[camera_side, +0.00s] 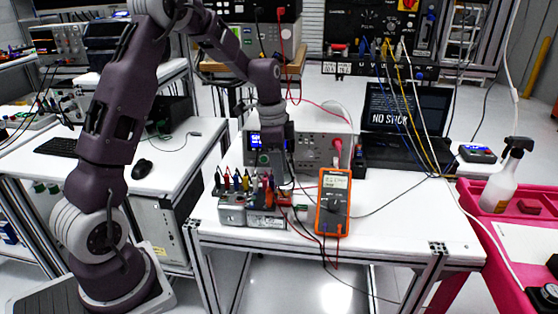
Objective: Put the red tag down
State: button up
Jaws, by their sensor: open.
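My gripper (278,184) points down over the right part of a grey metal box (252,216) on the white bench. It is open; its fingers are small and partly lost against the parts behind them. A small orange-red piece (284,198) sits at the right end of the box, just below the fingertips. It may be the red tag, but it is too small to be sure. I cannot tell whether the fingers touch it.
An orange multimeter (333,203) stands right of the box, with leads hanging over the front edge. A bench instrument (315,150) and a laptop (405,110) are behind. Cables cross the right side. The white bench top (400,215) is mostly clear at front right.

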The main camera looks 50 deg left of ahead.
jog(key=s+d+r+n+t, duration=0.1)
jog(key=s+d+r+n, duration=0.1)
jog(key=s+d+r, duration=0.4)
jog(key=s+d+r+n+t, duration=0.15)
jog(key=s+r, duration=0.25)
jog(key=r, duration=0.4)
jog(key=s+d+n+t, duration=0.1)
jog(key=s+d+n, duration=0.1)
jog(key=s, duration=0.6)
jog(key=s+d+n+t+y, duration=0.1)
jog(key=s+d+n, duration=0.2)
jog(key=s, duration=0.5)
jog(key=shift+d, duration=0.2)
jog(key=shift+s, duration=0.1)
